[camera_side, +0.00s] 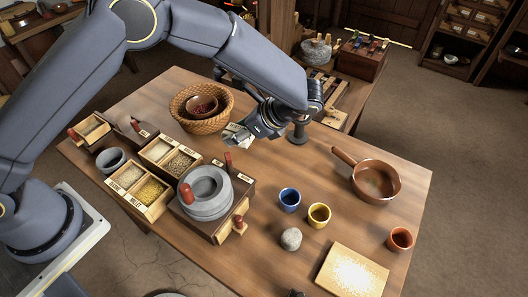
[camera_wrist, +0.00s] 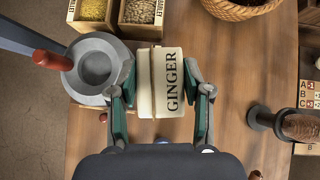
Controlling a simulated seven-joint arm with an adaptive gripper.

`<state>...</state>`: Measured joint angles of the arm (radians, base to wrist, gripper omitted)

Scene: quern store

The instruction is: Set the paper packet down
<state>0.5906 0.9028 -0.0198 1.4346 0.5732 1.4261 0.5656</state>
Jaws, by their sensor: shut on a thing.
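The paper packet (camera_wrist: 160,82) is cream-coloured and printed with the word GINGER. In the wrist view it sits between the two fingers of my gripper (camera_wrist: 161,100), which is shut on it. In the side view the packet (camera_side: 237,135) shows as a small pale shape at the end of my gripper (camera_side: 247,131), just right of the wicker basket, partly hidden by the fingers. It appears held above the wooden table (camera_side: 270,172); the exact gap beneath it is hard to tell.
A stone quern (camera_side: 205,205) stands on a wooden box to the front left. Grain boxes (camera_side: 150,190) are further left. A wicker basket (camera_side: 222,118) holds a bowl. Table between gripper and pan is mostly clear.

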